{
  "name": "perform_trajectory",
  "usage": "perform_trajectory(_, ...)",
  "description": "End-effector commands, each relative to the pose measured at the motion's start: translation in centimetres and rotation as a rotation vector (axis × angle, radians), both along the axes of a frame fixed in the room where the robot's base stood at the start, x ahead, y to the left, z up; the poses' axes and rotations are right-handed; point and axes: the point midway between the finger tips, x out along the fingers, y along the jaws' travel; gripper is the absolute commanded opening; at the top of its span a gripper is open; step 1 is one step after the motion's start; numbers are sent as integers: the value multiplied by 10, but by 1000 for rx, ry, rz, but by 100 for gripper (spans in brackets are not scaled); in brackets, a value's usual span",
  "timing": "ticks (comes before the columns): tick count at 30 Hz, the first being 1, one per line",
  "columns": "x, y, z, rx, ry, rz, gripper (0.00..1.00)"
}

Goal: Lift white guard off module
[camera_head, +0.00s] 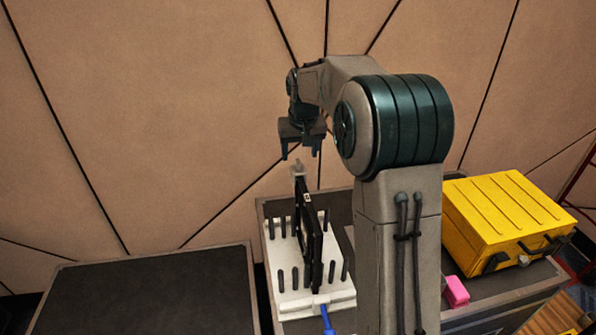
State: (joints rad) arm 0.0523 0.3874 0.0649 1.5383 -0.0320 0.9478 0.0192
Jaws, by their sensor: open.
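A black module (308,235) stands upright on edge in a white rack (292,262) with several black pegs. A small whitish piece (299,169) sits at the module's top far end; it looks like the white guard, though it is small in this view. My gripper (300,153) is open and empty, with its fingers pointing down. In the picture it is just above the whitish piece, with a small gap between them. Its exact depth relative to the piece cannot be told. My arm hides the area right of the rack.
A yellow case (508,215) stands on the bench at right, with a pink block (456,291) beside it. A blue cable or handle (327,320) is at the rack's front. A dark, empty tabletop (160,295) lies at left. A panelled wall (150,120) rises behind.

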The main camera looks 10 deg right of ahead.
Motion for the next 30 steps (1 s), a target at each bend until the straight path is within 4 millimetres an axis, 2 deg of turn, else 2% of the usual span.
perform_trajectory(3, 4, 0, -15, 0, 1, 0, 62)
perform_trajectory(10, 8, 1, -31, 1, 1, 0, 62)
perform_trajectory(18, 17, 2, -68, 1, 0, -1, 62)
perform_trajectory(26, 18, 2, -72, 0, -2, -1, 62)
perform_trajectory(27, 18, 2, -72, 0, -2, -1, 59)
perform_trajectory(30, 18, 2, -72, 0, -2, -1, 31)
